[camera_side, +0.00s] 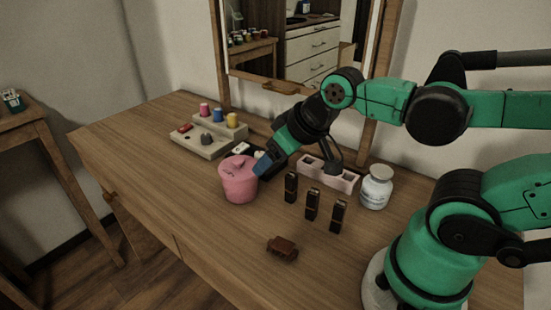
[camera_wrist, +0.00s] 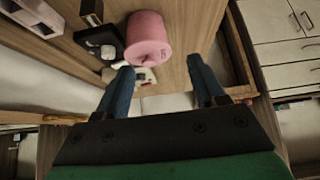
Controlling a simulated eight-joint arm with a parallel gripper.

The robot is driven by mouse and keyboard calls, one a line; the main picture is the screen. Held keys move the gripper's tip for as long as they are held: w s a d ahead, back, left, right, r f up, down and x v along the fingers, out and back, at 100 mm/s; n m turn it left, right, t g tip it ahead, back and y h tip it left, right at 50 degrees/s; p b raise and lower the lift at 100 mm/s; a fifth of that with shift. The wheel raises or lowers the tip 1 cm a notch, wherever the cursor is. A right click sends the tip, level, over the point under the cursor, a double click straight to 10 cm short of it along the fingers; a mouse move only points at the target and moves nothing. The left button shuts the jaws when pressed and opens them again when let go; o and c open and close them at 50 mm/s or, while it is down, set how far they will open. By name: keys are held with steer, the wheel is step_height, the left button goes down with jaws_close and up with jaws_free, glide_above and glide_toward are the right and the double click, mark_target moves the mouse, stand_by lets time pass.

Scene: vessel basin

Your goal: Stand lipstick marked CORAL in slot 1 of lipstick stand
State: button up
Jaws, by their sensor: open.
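Three dark lipsticks stand upright on the table in the side view: a left one (camera_side: 291,187), a middle one (camera_side: 312,204) and a right one (camera_side: 338,215). Their markings are too small to read, so I cannot tell which is CORAL. The pale pink lipstick stand (camera_side: 346,184) is behind them, partly hidden by my arm; its slot numbers are not legible. A pale block, probably the stand, shows at the wrist view's upper left (camera_wrist: 30,17). My gripper (camera_wrist: 163,82) is open and empty, close to the pink pot (camera_side: 238,183), left of the lipsticks in the side view.
The pink pot also shows beyond my fingertips in the wrist view (camera_wrist: 148,38). A black tray (camera_wrist: 83,38) holds white items beside it. A white jar (camera_side: 376,188) stands right of the stand. A brown object (camera_side: 283,248) lies in front. A beige organiser (camera_side: 188,147) holds coloured items.

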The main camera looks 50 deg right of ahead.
steer(key=d+m, duration=0.1)
steer(key=m, duration=0.1)
steer(key=m+g, duration=0.6)
steer(key=m, duration=0.8)
glide_above(291, 175)
steer(key=f, duration=0.3)
steer(key=shift+a+f, duration=0.3)
steer(key=shift+f, duration=0.05)
steer(key=shift+d+f+m+g, duration=0.4)
steer(key=shift+m+g, duration=0.1)
steer(key=shift+m, duration=0.6)
steer(key=shift+f, duration=2.8)
jaws_close()
